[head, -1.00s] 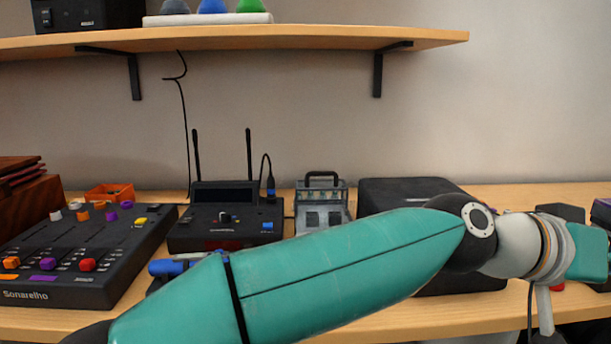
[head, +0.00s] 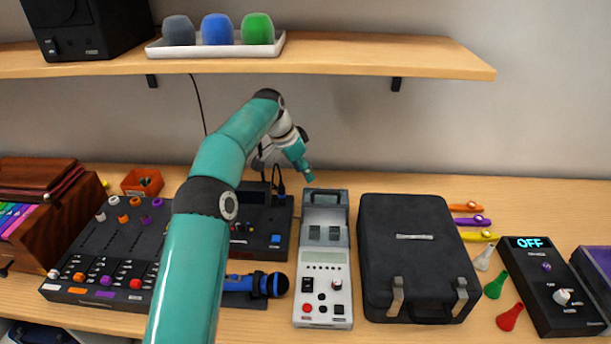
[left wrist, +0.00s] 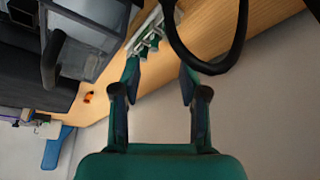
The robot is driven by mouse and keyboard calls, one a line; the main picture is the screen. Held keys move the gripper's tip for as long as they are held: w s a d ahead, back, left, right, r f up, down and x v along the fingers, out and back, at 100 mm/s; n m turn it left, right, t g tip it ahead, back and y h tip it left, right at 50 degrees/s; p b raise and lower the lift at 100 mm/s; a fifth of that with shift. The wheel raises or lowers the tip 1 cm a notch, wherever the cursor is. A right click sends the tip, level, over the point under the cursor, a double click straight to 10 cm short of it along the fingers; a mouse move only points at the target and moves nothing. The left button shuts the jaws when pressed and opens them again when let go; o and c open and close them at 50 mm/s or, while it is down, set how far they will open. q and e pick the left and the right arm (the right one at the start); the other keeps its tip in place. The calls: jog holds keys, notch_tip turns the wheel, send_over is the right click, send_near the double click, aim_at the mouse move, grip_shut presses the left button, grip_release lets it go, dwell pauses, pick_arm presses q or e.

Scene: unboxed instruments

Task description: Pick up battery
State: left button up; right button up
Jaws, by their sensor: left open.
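My left gripper (head: 306,172) hangs above the back of the table, behind the light grey instrument (head: 323,290) and its grey clear-windowed back part (head: 325,237). In the left wrist view its two fingers (left wrist: 160,78) are apart with nothing between them. Just beyond the left finger, a row of small green and silver pieces (left wrist: 150,43) lies in a pale holder on the wood. They look like batteries, but I cannot be sure. No battery is clear in the head view. My right gripper is in neither view.
A black cable loop (left wrist: 212,62) crosses the wrist view close to the right finger. The black case (head: 412,255) stands right of the instrument. The black antenna device (head: 268,222) and blue microphone (head: 258,284) are left. The shelf (head: 360,57) overhangs the back.

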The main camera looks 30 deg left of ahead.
aim_at(307, 186)
pick_arm(q)
jog(key=shift+w+a+f, duration=0.15)
jog(key=shift+w+f, duration=0.05)
jog(key=shift+f, duration=0.4)
jog(key=shift+w+a+f, duration=0.1)
jog(key=shift+w+f, duration=0.05)
jog(key=shift+f, duration=0.4)
jog(key=x, duration=0.1)
jog(key=p+x, duration=0.1)
jog(key=x, duration=0.2)
jog(key=shift+s+a, duration=0.2)
jog(key=shift+a, duration=0.05)
jog(key=shift+w+f+p, duration=0.2)
jog(key=shift+f+p, duration=0.1)
jog(key=shift+f, duration=0.25)
grip_shut()
